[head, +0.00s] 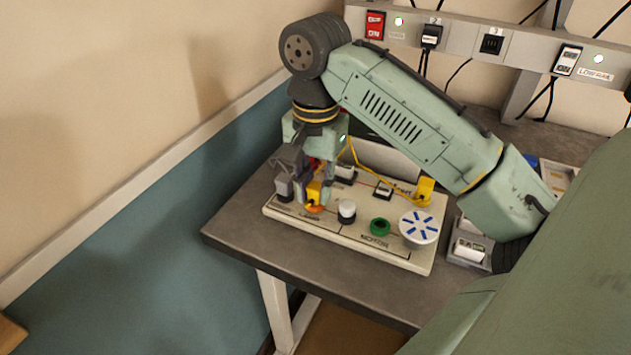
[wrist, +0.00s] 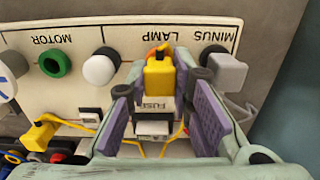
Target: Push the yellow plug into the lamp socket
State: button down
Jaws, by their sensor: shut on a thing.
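The yellow plug (wrist: 160,76) is between the fingertips of my gripper (wrist: 162,80), which is shut on it. In the head view the plug (head: 314,190) stands roughly upright, with my gripper (head: 312,186) over the board's left end. The orange lamp socket (head: 314,209) shows at the plug's lower end; part of its rim (wrist: 153,50) also shows in the wrist view by the LAMP label. The plug covers the rest of the socket. I cannot tell how deep the plug sits in it.
A grey plug (wrist: 228,72) stands at MINUS, close beside one finger. A white round post (wrist: 101,69) is on the other side. The green motor socket (wrist: 55,64) is empty. Another yellow plug (head: 425,190) is at the board's back right, with a yellow wire.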

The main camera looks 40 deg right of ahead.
jog(key=shift+f, duration=0.25)
dwell(0.8)
jog(key=c, duration=1.3)
grip_release()
jog(key=shift+c, duration=0.2)
jog(key=shift+p, duration=0.3)
notch_tip(320, 180, up, 12)
jog(key=shift+s, duration=0.1)
